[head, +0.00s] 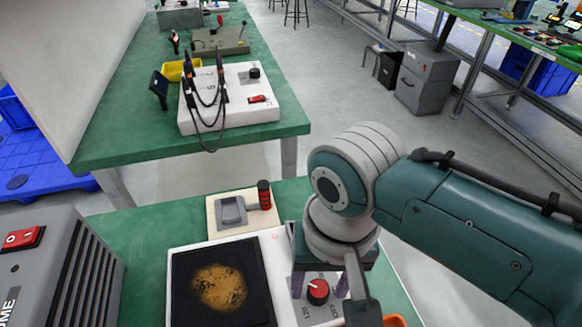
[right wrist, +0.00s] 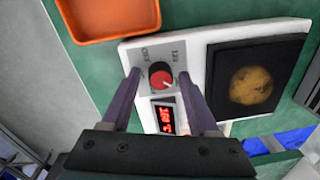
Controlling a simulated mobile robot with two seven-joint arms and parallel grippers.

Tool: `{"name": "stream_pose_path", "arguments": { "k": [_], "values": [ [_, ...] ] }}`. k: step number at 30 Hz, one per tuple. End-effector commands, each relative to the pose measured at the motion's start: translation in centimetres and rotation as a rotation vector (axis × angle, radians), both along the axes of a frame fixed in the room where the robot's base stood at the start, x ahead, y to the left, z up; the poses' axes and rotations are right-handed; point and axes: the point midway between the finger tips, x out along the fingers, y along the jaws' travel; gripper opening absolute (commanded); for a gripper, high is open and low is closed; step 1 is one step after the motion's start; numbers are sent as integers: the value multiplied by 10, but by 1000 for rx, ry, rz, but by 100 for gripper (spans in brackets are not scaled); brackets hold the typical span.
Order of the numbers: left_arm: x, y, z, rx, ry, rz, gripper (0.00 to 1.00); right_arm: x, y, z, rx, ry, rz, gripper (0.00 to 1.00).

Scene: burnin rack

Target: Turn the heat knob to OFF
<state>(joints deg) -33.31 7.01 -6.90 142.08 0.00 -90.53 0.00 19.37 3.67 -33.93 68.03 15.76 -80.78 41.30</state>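The heat knob (head: 317,290) is a round red knob on a light grey panel of the white hot plate unit (head: 181,245). It also shows in the right wrist view (right wrist: 161,76), with a pale pointer mark and small lettering around it that I cannot read surely. My right gripper (head: 320,284) is open. Its two purple-grey fingers stand on either side of the knob in the right wrist view (right wrist: 159,74), with gaps between them and the knob. A red lit display (right wrist: 166,116) sits beside the knob. My left gripper is not in view.
The unit's black plate (head: 182,290) bears a brown scorched patch (head: 219,288). An orange tray (right wrist: 108,12) lies close to the knob panel. A beige board with a grey holder (head: 231,211) and a red-black cylinder (head: 264,195) stands behind. A grey box (head: 62,268) is at left.

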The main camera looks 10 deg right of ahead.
Motion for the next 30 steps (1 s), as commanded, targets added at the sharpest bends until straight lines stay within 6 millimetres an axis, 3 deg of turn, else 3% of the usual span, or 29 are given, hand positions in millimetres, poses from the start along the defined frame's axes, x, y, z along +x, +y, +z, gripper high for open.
{"name": "stream_pose_path", "arguments": {
  "k": [2,15,30],
  "values": [
    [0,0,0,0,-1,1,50,0,0,0,0,0,0,51],
    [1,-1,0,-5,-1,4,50,0,0,0,0,1,0,1],
    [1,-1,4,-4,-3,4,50,0,0,1,-1,1,49,0]
  ]
}}
